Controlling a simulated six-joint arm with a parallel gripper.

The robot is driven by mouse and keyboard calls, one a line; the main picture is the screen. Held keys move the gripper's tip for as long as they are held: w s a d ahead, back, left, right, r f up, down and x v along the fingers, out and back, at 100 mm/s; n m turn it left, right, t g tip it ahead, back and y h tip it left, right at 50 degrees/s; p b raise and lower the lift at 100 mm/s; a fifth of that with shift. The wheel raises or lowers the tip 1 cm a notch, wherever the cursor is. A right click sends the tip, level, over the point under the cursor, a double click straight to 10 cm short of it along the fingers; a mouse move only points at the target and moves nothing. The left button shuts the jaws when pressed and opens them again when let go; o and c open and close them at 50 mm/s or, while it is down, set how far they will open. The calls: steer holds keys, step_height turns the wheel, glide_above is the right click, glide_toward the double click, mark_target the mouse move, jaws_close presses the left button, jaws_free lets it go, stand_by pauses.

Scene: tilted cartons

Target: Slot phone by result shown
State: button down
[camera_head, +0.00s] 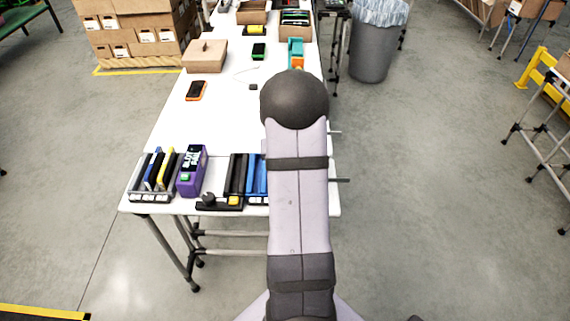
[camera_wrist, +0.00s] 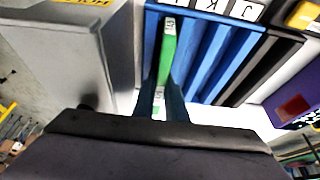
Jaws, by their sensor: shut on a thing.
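My gripper (camera_wrist: 161,104) is shut on a thin green phone (camera_wrist: 168,52), seen edge-on in the wrist view. The phone is upright in line with the leftmost slot of the blue rack (camera_wrist: 212,62); I cannot tell how deep it sits. White labels on the rack's edge include J and K. In the head view my arm hides the gripper and part of the blue rack (camera_head: 257,177). A purple tester (camera_head: 191,172) with a lit screen, text too small to read, stands left of the black rack (camera_head: 235,176). An orange-edged phone (camera_head: 196,91) lies farther back.
A grey box (camera_wrist: 60,55) stands close left of the blue rack in the wrist view. A green-edged phone (camera_head: 258,51) and a cardboard box (camera_head: 205,56) lie farther back. The middle of the table is mostly clear.

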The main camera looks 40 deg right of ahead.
steer(key=c, duration=1.7)
jaws_free()
steer(key=shift+r, duration=0.1)
steer(key=shift+b+v, duration=0.9)
steer(key=shift+v, duration=2.7)
step_height(320, 180, up, 7)
steer(key=p, duration=0.5)
steer(key=shift+p, duration=0.4)
